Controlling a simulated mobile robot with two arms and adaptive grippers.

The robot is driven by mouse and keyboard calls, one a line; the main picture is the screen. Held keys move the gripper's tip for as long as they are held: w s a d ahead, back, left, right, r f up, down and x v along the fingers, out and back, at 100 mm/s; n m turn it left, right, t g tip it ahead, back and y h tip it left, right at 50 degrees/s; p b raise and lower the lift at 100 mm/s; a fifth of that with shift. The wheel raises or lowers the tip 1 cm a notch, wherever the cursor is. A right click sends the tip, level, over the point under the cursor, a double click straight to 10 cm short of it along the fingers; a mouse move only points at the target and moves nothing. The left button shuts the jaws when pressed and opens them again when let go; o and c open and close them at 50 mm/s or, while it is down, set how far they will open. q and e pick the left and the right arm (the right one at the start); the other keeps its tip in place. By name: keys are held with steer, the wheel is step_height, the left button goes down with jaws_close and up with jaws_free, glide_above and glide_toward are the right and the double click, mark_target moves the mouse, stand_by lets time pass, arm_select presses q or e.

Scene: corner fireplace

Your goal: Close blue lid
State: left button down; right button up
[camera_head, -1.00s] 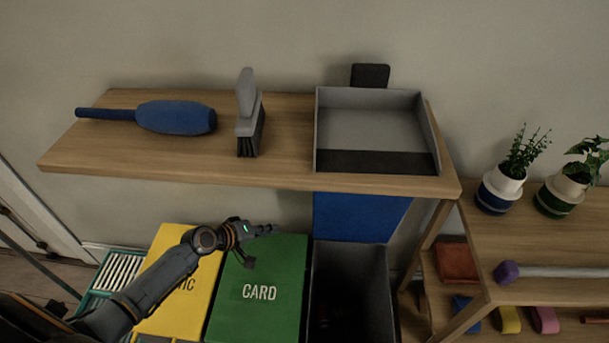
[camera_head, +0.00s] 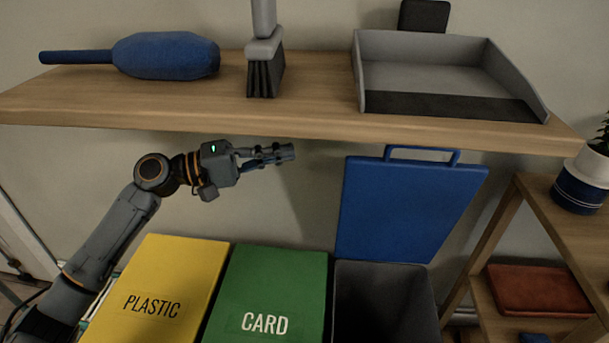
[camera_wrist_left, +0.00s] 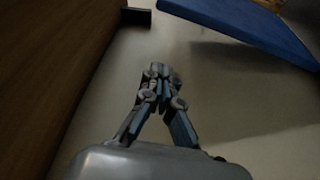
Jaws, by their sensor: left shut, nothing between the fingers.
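The blue lid (camera_head: 405,207) stands raised, leaning back against the wall behind its open grey bin (camera_head: 385,300), with a loop handle on its top edge. Part of the lid shows at the upper right of the left wrist view (camera_wrist_left: 250,28). My left gripper (camera_head: 290,152) is shut and empty, under the shelf, to the left of the lid and apart from it. Its closed fingers (camera_wrist_left: 160,72) also show in the left wrist view. My right gripper is not in view.
The wooden shelf (camera_head: 200,112) hangs close above my left gripper, holding a blue duster, a brush and a grey dustpan. The yellow PLASTIC lid (camera_head: 165,275) and green CARD lid (camera_head: 270,285) are closed. A lower shelf unit (camera_head: 545,225) stands at the right.

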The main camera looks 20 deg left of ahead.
arm_select(q)
steer(key=f+x, duration=0.1)
steer(key=x, duration=1)
steer(key=s, duration=0.4)
steer(key=shift+s+d, duration=0.1)
steer(key=shift+s, duration=0.05)
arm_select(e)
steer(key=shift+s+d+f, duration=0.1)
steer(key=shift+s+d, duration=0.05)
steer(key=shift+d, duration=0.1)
